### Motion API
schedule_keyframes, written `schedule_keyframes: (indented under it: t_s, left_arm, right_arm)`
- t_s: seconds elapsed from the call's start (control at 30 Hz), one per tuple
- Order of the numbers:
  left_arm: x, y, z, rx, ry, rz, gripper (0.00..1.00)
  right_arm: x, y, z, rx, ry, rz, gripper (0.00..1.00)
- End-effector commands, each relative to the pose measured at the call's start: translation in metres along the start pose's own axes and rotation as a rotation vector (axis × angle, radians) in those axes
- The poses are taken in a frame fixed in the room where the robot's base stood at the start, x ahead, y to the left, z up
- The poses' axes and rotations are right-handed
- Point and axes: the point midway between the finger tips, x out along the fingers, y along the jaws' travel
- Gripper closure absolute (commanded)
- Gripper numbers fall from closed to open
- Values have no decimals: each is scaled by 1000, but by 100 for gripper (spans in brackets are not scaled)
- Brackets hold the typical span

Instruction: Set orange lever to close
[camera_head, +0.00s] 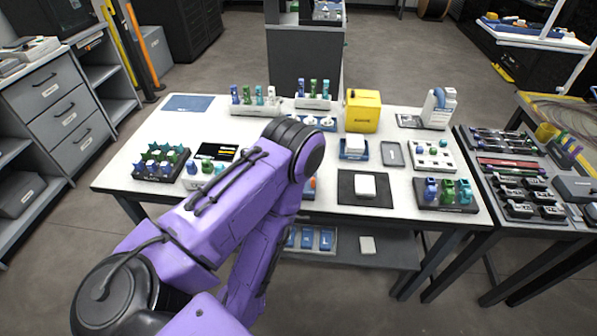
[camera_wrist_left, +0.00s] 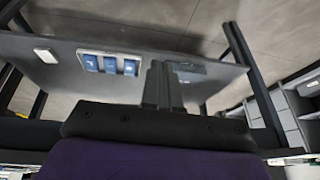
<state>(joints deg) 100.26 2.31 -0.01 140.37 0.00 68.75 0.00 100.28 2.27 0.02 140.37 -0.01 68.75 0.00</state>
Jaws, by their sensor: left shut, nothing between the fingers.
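No orange lever can be made out for certain. A small orange patch (camera_head: 310,183) on a blue item shows beside my left arm at the table's front edge; it is too small and too covered to identify. My left gripper (camera_wrist_left: 162,84) shows in the left wrist view with its two grey fingers together and nothing between them. It faces the grey lower shelf (camera_wrist_left: 215,85) under the table. In the head view the purple left arm hides this gripper and part of the table. My right gripper is in neither view.
The white table (camera_head: 130,150) carries a yellow box (camera_head: 362,111), bottle racks, a dark mat (camera_head: 347,190) with a white block (camera_head: 365,185), and small trays. Blue bins (camera_wrist_left: 110,65) sit on the lower shelf. A side table with a tool tray (camera_head: 515,187) stands to the right.

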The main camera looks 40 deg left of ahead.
Motion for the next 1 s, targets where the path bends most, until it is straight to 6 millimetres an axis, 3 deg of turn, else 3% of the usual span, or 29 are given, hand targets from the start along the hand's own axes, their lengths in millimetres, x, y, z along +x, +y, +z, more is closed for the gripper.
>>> schedule_keyframes:
  t_s: [0.17,0.2,0.23,0.33,0.47,0.5,0.6,0.7,0.8,0.87,0.9,1.0]
  left_arm:
    - [0,0,0,1,0,0,100]
    - [0,0,0,-2,1,1,100]
    - [1,2,-1,-16,9,6,100]
    - [9,26,-19,-207,102,87,100]
    - [2,93,-75,-838,303,421,100]
    - [-9,111,-94,-1086,339,573,100]
    - [-44,139,-135,-1681,315,985,100]
    - [-75,144,-158,-2161,165,1359,100]
    - [-95,141,-168,-2467,-14,1619,100]
    - [-101,139,-170,-2569,-95,1710,100]
    - [-104,138,-171,2608,128,-1745,100]
    - [-108,136,-172,2564,155,-1724,100]
  right_arm:
    - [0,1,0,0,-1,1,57]
    - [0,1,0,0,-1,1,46]
    - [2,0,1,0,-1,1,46]
    - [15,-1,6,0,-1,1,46]
    - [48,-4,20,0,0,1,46]
    - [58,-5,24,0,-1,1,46]
    - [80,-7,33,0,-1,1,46]
    - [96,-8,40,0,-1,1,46]
    - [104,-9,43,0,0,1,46]
    - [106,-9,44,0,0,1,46]
    - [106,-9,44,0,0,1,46]
    - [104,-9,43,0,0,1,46]
